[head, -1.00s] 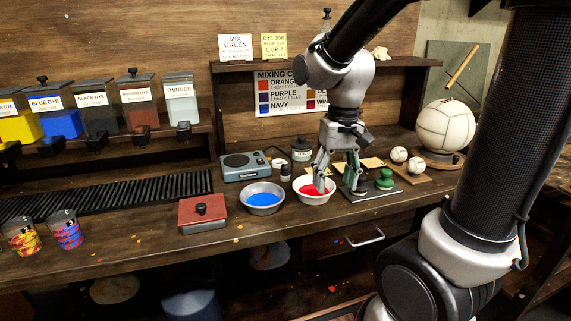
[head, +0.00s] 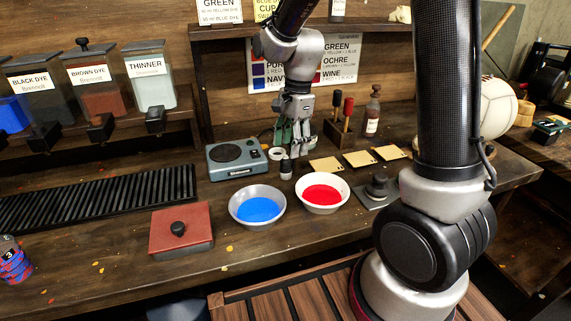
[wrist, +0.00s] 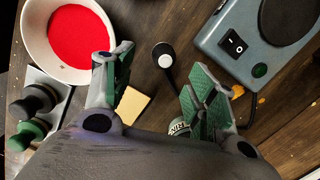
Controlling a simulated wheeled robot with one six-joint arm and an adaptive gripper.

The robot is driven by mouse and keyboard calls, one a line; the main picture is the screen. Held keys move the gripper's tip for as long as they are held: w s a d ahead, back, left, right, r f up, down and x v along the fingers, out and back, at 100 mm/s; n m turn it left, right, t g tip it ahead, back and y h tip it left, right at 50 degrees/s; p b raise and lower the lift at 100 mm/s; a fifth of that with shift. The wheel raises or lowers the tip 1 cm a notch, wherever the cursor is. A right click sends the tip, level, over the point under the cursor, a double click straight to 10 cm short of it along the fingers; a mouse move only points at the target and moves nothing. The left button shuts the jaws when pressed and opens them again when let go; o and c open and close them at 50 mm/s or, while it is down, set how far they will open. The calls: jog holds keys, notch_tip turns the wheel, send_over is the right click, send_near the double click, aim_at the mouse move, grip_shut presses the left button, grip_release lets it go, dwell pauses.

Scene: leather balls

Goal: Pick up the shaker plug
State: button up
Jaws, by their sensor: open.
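My gripper (head: 293,145) is open and empty, pointing down over the back of the bench, behind the bowls and right of the grey-blue shaker unit (head: 222,160). In the wrist view its green-padded fingers (wrist: 158,88) are spread wide. Between and above them there is a small black cylinder with a pale top (wrist: 163,52); it also stands in front of the gripper in the head view (head: 286,168). The shaker unit (wrist: 240,50) shows its switch at upper right, with a thin dark cord (wrist: 251,112) beside it. I cannot make out the plug for certain. A labelled jar is partly hidden by a finger.
A blue-filled bowl (head: 257,221) and a red-filled bowl (head: 322,207) stand in front. A red-lidded box (head: 180,245) is at left. Yellow cards (head: 325,164), a wooden tool holder (head: 341,132) and a bottle (head: 372,120) stand right of my gripper.

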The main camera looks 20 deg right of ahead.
aim_at(287, 158)
jog(key=shift+m, duration=0.5)
jog(key=shift+f, duration=0.45)
jog(key=f, duration=0.3)
jog(key=a+f, duration=0.1)
jog(key=f, duration=0.2)
jog(key=shift+a+f, duration=0.15)
jog(key=shift+f, duration=0.25)
jog(key=c, duration=1.1)
